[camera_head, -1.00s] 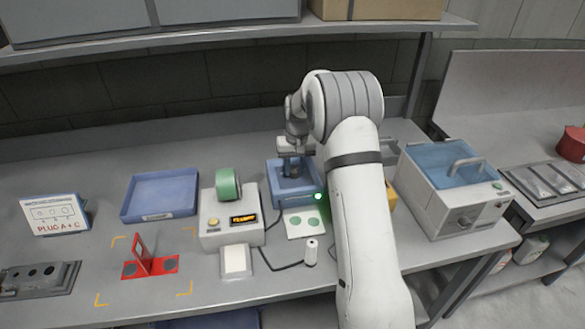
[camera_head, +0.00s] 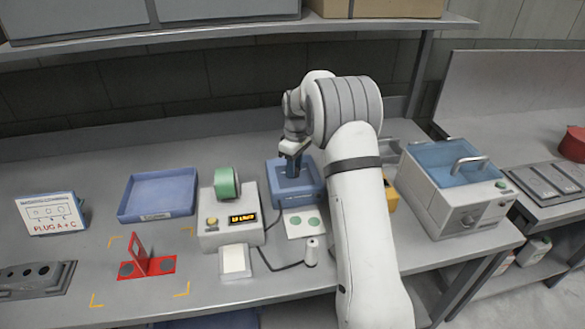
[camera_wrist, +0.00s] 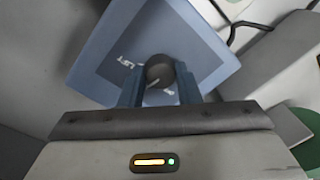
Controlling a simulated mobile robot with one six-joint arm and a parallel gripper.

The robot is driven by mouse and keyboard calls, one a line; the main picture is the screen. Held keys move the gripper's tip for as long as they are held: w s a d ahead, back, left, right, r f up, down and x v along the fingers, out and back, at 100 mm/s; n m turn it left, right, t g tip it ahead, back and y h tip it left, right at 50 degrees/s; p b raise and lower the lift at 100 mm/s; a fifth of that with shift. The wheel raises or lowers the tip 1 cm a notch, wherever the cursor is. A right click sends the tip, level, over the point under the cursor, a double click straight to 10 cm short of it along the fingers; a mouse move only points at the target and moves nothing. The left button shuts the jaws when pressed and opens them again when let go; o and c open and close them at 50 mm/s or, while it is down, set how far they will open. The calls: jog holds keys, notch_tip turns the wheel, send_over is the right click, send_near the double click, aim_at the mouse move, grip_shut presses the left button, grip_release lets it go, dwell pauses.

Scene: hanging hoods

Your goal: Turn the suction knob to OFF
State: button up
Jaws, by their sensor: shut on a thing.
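The knob (camera_wrist: 158,68) is a dark round dial with a pale pointer line, set on the sloped face of a blue box (camera_wrist: 110,50). In the head view the blue box (camera_head: 308,190) stands on the bench just left of my arm. My gripper (camera_wrist: 160,84) has its two blue fingers on either side of the knob, shut on it. In the head view my gripper (camera_head: 293,172) reaches down into the box's upper face and hides the knob. White lettering on the panel is partly covered and tilted, so I cannot read which mark the pointer faces.
A grey device with a green roll (camera_head: 228,184) and lit display stands left of the box. A card with green dots (camera_head: 302,222) and a white cylinder (camera_head: 311,250) lie in front. A blue-lidded machine (camera_head: 455,190) stands right of my arm.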

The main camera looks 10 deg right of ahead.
jog(key=n, duration=0.7)
jog(key=shift+w, duration=0.1)
jog(key=n, duration=0.6)
jog(key=shift+a+r+n+h, duration=0.1)
jog(key=shift+n+h, duration=0.2)
jog(key=shift+n, duration=0.1)
jog(key=o, duration=1)
jog(key=r+b, duration=0.1)
jog(key=r, duration=0.6)
jog(key=shift+w+r, duration=0.15)
jog(key=shift+w, duration=0.05)
jog(key=shift+r, duration=0.2)
